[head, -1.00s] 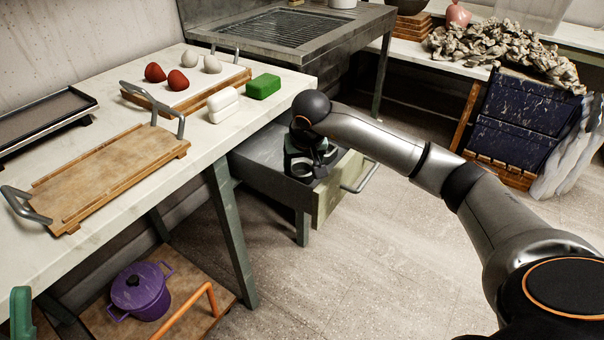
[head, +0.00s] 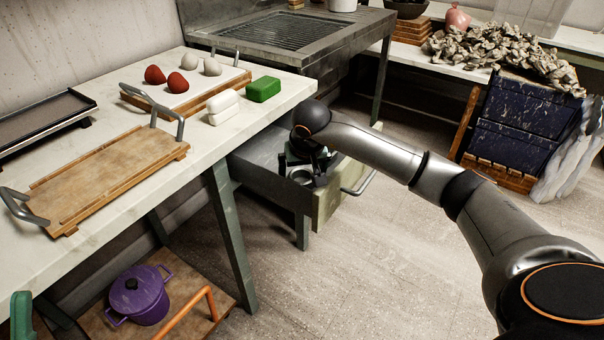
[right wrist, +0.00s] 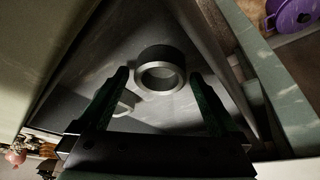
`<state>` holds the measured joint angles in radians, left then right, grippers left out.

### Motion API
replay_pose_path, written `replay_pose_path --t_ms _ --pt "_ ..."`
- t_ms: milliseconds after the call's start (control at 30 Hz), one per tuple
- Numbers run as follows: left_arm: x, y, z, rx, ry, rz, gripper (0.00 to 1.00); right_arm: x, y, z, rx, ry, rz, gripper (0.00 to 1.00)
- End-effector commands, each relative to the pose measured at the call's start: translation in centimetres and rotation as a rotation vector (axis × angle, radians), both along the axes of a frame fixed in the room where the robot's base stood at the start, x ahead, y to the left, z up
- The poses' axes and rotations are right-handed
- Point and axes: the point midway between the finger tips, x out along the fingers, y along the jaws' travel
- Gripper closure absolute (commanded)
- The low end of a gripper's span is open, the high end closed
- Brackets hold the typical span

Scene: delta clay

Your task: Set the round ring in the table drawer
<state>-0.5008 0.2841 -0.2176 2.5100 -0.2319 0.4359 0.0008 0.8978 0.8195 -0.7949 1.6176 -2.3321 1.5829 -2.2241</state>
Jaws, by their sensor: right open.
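The round ring (right wrist: 160,75), dark-sided with a pale metal rim, rests on the floor of the open table drawer in the right wrist view. It also shows in the head view (head: 301,177), small and partly covered by my gripper. The drawer (head: 262,160) is pulled out under the worktop, with a pale green front. My right gripper (right wrist: 158,100) is open over the drawer, its green fingers apart on either side of the ring's line, with clear gaps to it. A small pale shape beside the left finger is unclear.
The worktop (head: 140,215) above the drawer holds a wooden tray (head: 110,175), a white block (head: 222,106) and a green block (head: 263,89). A purple pot (head: 140,295) stands on the lower shelf. The floor in front of the drawer is clear.

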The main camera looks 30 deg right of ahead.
Motion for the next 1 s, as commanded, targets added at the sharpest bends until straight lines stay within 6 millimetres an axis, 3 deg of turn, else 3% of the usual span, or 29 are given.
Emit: replay_pose_path --t_ms 167,400,500,700,1000 --pt "0.0 0.0 0.8 0.006 -0.004 0.003 0.5 -0.4 0.2 2.0 -0.001 -0.004 0.003 0.01" --pt "-0.1 0.1 2.3 0.016 -0.018 0.016 0.5 -2.3 1.0 7.0 -0.001 -0.004 0.003 0.01" --pt "2.2 0.5 -0.5 0.011 0.124 0.051 0.5 -3.0 1.3 8.6 0.0 -0.003 0.002 0.01" --pt "4.0 0.8 -3.1 0.011 0.257 0.076 0.5 -3.9 1.6 10.7 0.0 -0.001 0.0 0.01" --pt "4.6 0.9 -4.3 0.012 0.309 0.084 0.5 -4.3 1.8 11.3 0.0 0.0 0.0 0.01"
